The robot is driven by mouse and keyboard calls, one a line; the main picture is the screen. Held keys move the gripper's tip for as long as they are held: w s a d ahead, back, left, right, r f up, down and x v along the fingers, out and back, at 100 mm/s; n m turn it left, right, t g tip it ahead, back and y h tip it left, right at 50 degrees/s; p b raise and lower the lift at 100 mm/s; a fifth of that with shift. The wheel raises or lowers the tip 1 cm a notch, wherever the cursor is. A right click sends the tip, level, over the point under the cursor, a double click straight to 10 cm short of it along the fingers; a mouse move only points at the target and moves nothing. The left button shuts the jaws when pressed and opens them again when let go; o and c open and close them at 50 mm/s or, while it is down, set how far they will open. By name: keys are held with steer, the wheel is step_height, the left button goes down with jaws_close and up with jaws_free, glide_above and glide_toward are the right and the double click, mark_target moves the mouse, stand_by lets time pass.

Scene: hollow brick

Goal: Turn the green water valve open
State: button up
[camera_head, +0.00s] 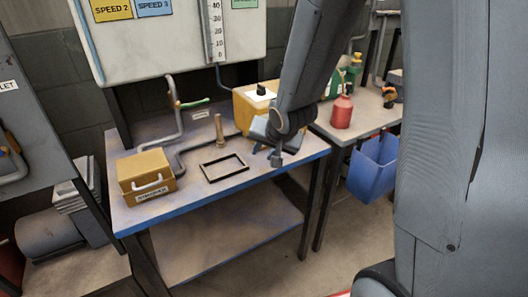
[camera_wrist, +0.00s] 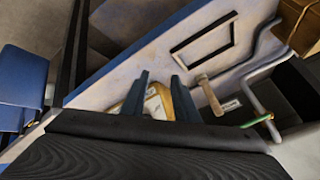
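The green valve handle (camera_head: 194,103) sits on a grey pipe (camera_head: 180,125) that rises at the back of the blue-edged table, left of my arm. It also shows in the wrist view as a small green lever (camera_wrist: 257,121) at the lower right. My gripper (camera_head: 266,154) hangs over the right part of the table, well to the right of the valve and apart from it. In the wrist view the two fingers of my gripper (camera_wrist: 160,92) are spread with nothing held; part of a yellow box (camera_wrist: 155,104) shows beyond them.
On the table (camera_head: 225,205) are a yellow box with a handle (camera_head: 150,172), a black frame (camera_head: 224,167), and an upright wooden-looking peg (camera_head: 220,130). A yellow box (camera_head: 244,108) stands behind my gripper. A red bottle (camera_head: 342,111) and blue bin (camera_head: 373,168) are right.

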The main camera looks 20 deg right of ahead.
mark_target(194, 104)
steer(key=c, duration=0.3)
steer(key=shift+w+b, duration=0.25)
steer(key=shift+b, duration=0.1)
steer(key=c, duration=0.4)
steer(key=w+m+b, duration=0.1)
steer(key=m, duration=0.1)
steer(key=w+a+m+b, duration=0.1)
steer(key=m+b, duration=0.1)
steer(key=w+r+m+t+b, duration=0.1)
steer(key=w+m+b, duration=0.1)
steer(key=shift+a, duration=0.35)
jaws_close()
steer(key=w+a+r+m+t+y+b, duration=0.1)
steer(key=w+a+r+m+t+b, duration=0.2)
steer(key=a+m+b, duration=0.55)
steer(key=w+a+r+m+y+b, duration=0.15)
steer(key=a+r+m+b, duration=0.35)
steer(key=m, duration=0.7)
steer(key=w+f+b, duration=0.6)
steer(key=w, duration=0.3)
steer(key=shift+m+h, duration=0.25)
steer(key=r+p, duration=0.4)
steer(key=shift+w+a+r, duration=0.1)
steer(key=shift+w+a, duration=0.05)
steer(key=shift+w, duration=0.25)
